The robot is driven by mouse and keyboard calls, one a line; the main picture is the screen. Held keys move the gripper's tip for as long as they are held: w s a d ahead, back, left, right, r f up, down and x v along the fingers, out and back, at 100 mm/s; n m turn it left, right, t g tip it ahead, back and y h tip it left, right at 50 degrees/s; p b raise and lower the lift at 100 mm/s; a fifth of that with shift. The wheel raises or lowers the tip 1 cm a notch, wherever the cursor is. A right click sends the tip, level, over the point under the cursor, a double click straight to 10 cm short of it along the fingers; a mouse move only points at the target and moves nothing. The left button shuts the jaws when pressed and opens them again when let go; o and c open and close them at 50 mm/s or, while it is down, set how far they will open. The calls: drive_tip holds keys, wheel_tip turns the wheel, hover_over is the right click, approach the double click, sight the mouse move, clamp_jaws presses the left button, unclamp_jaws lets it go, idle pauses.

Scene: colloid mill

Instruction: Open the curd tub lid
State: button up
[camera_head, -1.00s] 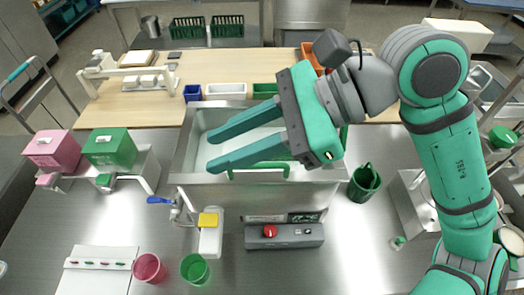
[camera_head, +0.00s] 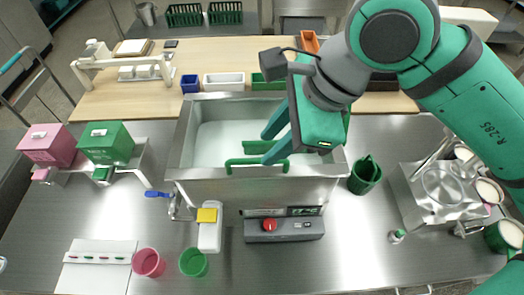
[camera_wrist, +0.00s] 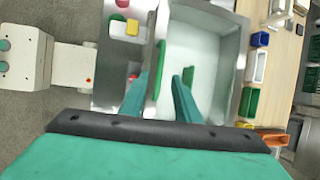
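The curd tub (camera_head: 186,140) is a square steel box with a pale white inside, in the middle of the head view. A green bar handle (camera_head: 243,162) runs along its front edge. It also shows in the wrist view (camera_wrist: 158,78). I cannot make out a separate lid panel clearly. My gripper (camera_head: 266,148) is open and empty, pointing down over the tub's right front part. In the wrist view its fingers (camera_wrist: 168,76) are spread, one close beside the handle and one over the white inside. I cannot tell whether a finger touches the handle.
A control box with a red knob (camera_head: 283,229) and a spout with a yellow block (camera_head: 207,215) stand in front of the tub. Green (camera_head: 193,262) and pink (camera_head: 148,263) cups stand front left. A green pitcher (camera_head: 365,175) is close right. Small bins line the back.

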sight(256, 160)
drive_tip(key=shift+x, duration=2.7)
drive_tip(key=shift+s, duration=0.1)
drive_tip(key=shift+c, duration=0.2)
clamp_jaws()
